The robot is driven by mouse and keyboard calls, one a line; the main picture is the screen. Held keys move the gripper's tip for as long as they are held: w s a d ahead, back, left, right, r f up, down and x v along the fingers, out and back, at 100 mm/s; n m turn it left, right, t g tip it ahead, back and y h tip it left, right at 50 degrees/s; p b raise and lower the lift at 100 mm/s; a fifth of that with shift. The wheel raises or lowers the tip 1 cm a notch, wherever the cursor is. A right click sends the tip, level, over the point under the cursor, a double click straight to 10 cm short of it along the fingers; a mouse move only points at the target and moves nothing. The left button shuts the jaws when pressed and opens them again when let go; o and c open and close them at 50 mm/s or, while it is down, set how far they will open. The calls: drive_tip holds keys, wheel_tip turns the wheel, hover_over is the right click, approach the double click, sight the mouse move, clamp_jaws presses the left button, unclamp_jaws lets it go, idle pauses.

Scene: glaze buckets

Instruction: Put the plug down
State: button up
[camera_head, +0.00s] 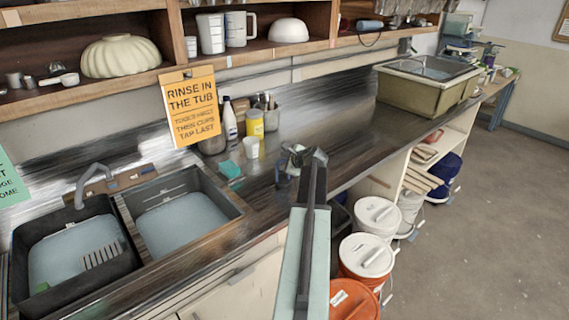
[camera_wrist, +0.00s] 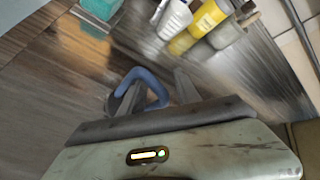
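The plug appears as a blue loop with a dark part beside it in the wrist view (camera_wrist: 148,78). It is low over or on the dark counter (camera_head: 345,150); I cannot tell whether it touches. My gripper (camera_wrist: 156,82) has its two grey fingers apart. The blue loop is between them and overlaps the left finger, with a gap to the right finger. In the head view my gripper (camera_head: 297,155) is over the counter, right of the sinks, with a small dark blue shape (camera_head: 283,181) just below it. My arm hides part of this area.
Two sinks (camera_head: 183,222) with pale water are at the left. A large tub (camera_head: 410,90) is at the far end. Lidded buckets (camera_head: 366,256) stand below the counter.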

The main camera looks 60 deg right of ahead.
drive_tip(key=shift+s+r+p, duration=0.15)
drive_tip(key=shift+r+p, duration=0.15)
drive_tip(key=p+v, duration=0.6)
drive_tip(key=v, duration=0.5)
drive_tip(key=shift+s+a, duration=0.15)
drive_tip(key=shift+s, duration=0.1)
drive_tip(key=shift+r, duration=0.1)
